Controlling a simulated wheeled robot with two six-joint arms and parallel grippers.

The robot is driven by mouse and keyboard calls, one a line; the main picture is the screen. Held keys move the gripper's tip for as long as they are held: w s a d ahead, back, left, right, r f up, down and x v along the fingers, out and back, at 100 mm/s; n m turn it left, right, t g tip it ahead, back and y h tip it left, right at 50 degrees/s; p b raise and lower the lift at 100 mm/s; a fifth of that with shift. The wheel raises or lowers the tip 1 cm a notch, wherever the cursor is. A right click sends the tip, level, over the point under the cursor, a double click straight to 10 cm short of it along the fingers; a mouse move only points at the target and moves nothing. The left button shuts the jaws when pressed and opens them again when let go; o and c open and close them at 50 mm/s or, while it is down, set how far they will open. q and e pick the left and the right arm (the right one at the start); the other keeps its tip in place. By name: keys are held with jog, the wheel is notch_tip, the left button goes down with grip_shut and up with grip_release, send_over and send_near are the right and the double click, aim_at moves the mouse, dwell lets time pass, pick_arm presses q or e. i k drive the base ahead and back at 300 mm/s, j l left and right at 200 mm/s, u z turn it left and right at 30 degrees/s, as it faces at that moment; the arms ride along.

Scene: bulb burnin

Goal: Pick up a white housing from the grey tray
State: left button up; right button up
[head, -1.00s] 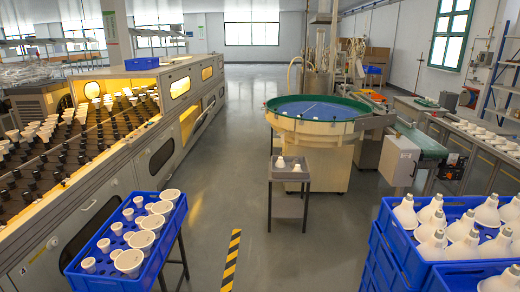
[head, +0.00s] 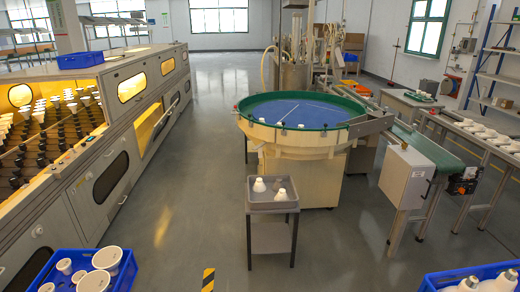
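The grey tray (head: 273,205) sits on a small dark stand in the middle of the head view, in front of the round feeder. Two white housings are in it: one (head: 259,185) at the back left and one (head: 281,195) nearer the front right. They stand apart from each other. Neither of my grippers shows in the head view.
A round feeder bowl (head: 330,112) with a green rim stands right behind the tray stand. A blue crate (head: 122,280) is at the lower left and another (head: 436,279) at the lower right. The grey floor (head: 180,225) left of the stand is clear.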

aim_at(282, 195)
jog(key=i+l+u, duration=0.1)
jog(key=i, duration=0.45)
jog(key=i+l+u, duration=0.1)
jog(key=i, duration=0.45)
jog(key=i+l+u, duration=0.1)
jog(key=i, duration=0.45)
jog(key=l, duration=0.1)
